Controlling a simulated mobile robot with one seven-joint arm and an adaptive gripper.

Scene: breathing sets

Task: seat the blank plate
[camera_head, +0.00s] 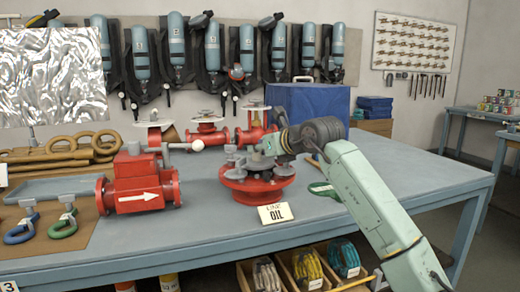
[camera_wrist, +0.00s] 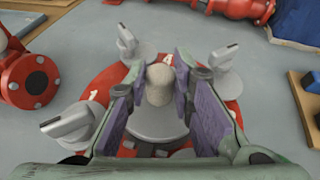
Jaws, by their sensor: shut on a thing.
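The blank plate (camera_wrist: 157,124) is a grey disc with a pale knob (camera_wrist: 159,84) standing up from its middle. My gripper (camera_wrist: 160,92) is shut on the knob, with purple pads on either side of it. The plate is over the middle of the red flange (camera_head: 258,187); I cannot tell whether it touches the flange face. Grey clamps stand around the rim, one at the left (camera_wrist: 73,122), one at the back (camera_wrist: 128,42) and one at the right (camera_wrist: 222,58). White numbers show on the red face. My gripper also shows in the head view (camera_head: 268,147). The plate's near edge is hidden.
More red valves (camera_head: 208,135) and a blue case (camera_head: 308,108) are behind.

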